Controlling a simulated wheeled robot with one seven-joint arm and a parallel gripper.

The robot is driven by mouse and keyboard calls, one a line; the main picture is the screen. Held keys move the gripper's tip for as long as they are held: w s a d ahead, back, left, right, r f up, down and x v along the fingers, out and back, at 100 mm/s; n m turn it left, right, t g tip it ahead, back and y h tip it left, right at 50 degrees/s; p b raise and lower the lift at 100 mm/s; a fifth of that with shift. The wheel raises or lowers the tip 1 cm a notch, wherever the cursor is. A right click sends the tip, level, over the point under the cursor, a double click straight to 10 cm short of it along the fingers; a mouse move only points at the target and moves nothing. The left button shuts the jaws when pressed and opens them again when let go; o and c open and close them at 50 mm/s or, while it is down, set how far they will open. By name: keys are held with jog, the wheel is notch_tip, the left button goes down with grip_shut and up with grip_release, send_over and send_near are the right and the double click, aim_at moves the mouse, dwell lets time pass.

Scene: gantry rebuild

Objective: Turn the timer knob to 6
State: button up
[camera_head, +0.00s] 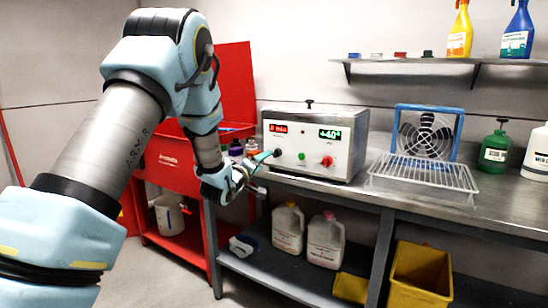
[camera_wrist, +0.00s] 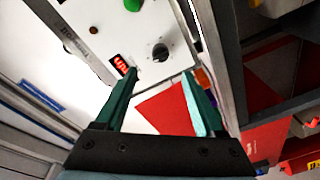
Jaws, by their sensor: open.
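The white and steel timer box (camera_head: 343,150) stands on the bench, its front facing my arm. Its black timer knob (camera_wrist: 160,52) has a light pointer mark and sits beside the red display in the wrist view (camera_wrist: 121,65). In the head view, that display (camera_head: 278,128) reads "0 min", and the knob (camera_head: 277,153) is at the left of the panel, partly behind my gripper. My gripper (camera_head: 264,160) is open and empty before the panel. In the wrist view my gripper (camera_wrist: 160,74) has its teal fingertips either side of the knob's line, with the knob beyond them; contact cannot be told.
The box also has a green button (camera_head: 301,156), a red knob (camera_head: 327,161) and a green display (camera_head: 330,134). A wire rack (camera_head: 425,172) and blue-framed fan (camera_head: 428,132) stand to the right.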

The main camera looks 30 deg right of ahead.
aim_at(274, 154)
jog(key=p+x, duration=0.2)
jog(key=x, duration=0.7)
jog(key=shift+w+d, duration=0.1)
jog(key=shift+w, duration=0.05)
grip_shut()
dwell(0.3)
